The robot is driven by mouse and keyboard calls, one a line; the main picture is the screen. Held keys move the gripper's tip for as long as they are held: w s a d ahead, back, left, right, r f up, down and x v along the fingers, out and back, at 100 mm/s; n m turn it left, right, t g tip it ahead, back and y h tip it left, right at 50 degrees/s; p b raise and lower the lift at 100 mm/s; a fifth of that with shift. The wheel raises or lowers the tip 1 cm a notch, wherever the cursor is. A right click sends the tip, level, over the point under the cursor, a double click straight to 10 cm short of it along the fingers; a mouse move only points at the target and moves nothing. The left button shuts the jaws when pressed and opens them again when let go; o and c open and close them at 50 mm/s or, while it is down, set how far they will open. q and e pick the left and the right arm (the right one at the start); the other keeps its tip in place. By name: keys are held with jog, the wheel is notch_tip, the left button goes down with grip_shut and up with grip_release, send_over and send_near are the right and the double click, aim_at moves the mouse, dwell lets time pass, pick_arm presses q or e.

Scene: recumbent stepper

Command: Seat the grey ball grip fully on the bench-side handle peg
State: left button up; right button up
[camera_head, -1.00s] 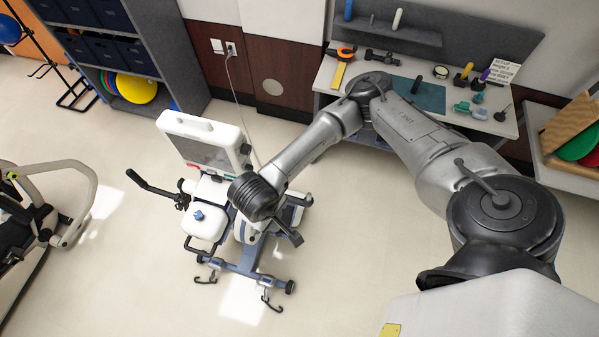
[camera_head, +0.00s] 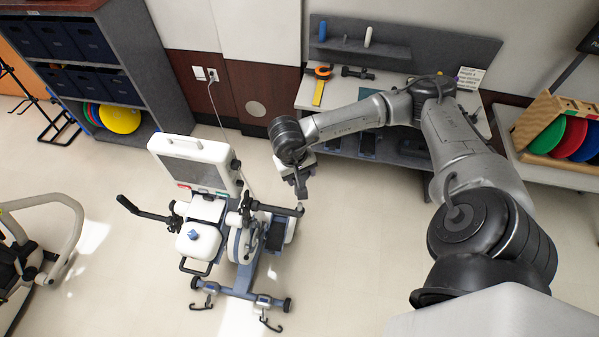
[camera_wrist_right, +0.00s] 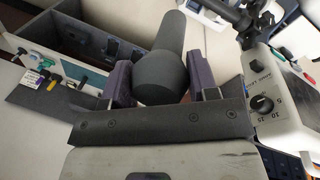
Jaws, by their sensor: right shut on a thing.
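In the right wrist view the grey ball grip (camera_wrist_right: 160,76), a dark ball end with a thick cylindrical stem, sits between the two fingers of my right gripper (camera_wrist_right: 162,84), which is shut on it. In the head view my right gripper (camera_head: 301,188) hangs beside the stepper (camera_head: 240,240), on its bench side; the grip is too small to make out there. A dark handle arm (camera_head: 246,205) stands right of the stepper's seat, and a dark handle part (camera_wrist_right: 236,14) shows at the wrist view's top right, apart from the grip. The peg's tip is not clear. My left gripper is out of view.
The stepper's white console (camera_head: 193,166) stands left of my right gripper; its panel with a dial (camera_wrist_right: 262,103) is close in the wrist view. The workbench (camera_head: 312,92) with tools is behind. Open floor (camera_head: 370,240) lies to the right.

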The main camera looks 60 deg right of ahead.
jog(key=shift+f+b, duration=0.35)
jog(key=shift+f, duration=0.75)
jog(key=shift+f+b, duration=0.5)
jog(key=shift+f, duration=0.95)
jog(key=o, duration=0.4)
jog(key=c, duration=0.7)
jog(key=shift+c, duration=0.5)
jog(key=shift+f+b, duration=0.25)
jog(key=shift+b, duration=0.2)
jog(key=shift+f+b, duration=0.1)
jog(key=shift+b, duration=0.35)
